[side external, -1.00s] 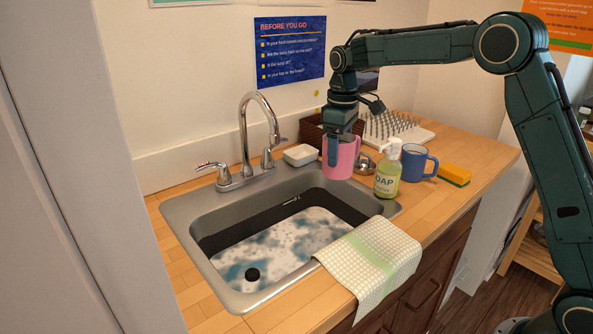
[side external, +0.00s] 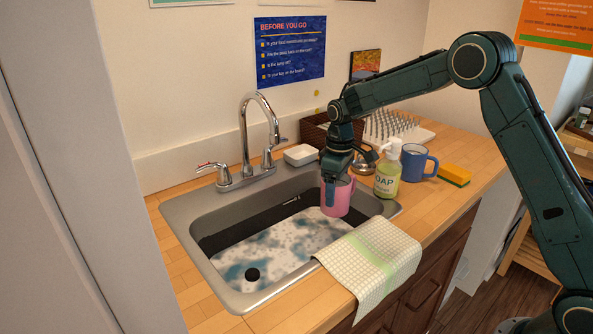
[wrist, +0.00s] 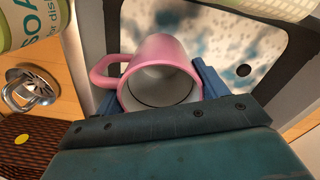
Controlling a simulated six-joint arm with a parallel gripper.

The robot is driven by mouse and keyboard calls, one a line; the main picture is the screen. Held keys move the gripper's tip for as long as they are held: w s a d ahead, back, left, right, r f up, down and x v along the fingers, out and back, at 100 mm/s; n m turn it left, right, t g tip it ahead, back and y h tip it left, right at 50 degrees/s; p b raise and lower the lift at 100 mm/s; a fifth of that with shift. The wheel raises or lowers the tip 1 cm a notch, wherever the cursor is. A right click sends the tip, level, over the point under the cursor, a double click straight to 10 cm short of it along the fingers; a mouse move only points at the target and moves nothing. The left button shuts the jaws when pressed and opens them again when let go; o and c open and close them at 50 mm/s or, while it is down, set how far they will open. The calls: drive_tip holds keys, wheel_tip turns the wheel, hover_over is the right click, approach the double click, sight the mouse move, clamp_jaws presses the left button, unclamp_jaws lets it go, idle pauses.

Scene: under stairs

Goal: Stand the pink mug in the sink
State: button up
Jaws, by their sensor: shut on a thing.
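The pink mug (side external: 337,198) is upright in my gripper (side external: 337,190), over the right end of the sink (side external: 188,222). In the wrist view the mug (wrist: 163,62) sits between the two blue fingers of my gripper (wrist: 158,90), with its handle pointing left and its inside empty. My gripper is shut on the mug. The mug's lower part is below the level of the sink rim. I cannot tell whether its base touches the sink floor. The sink floor (wrist: 262,40) is pale with blue-grey patches and a dark drain.
A soap bottle (side external: 387,172), a blue mug (side external: 419,162) and a metal strainer (side external: 364,160) stand right of the sink. A checked towel (side external: 372,262) hangs over the front edge. The faucet (side external: 246,135) rises behind. The sink's left part is clear.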

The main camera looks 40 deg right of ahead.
wheel_tip(320, 180, down, 10)
drive_tip(key=shift+r, duration=0.15)
drive_tip(key=shift+f, duration=2.1)
drive_tip(key=shift+f, duration=0.15)
drive_tip(key=o, duration=1.4)
wheel_tip(320, 180, up, 11)
drive_tip(key=shift+f, duration=0.2)
drive_tip(key=shift+r, duration=0.85)
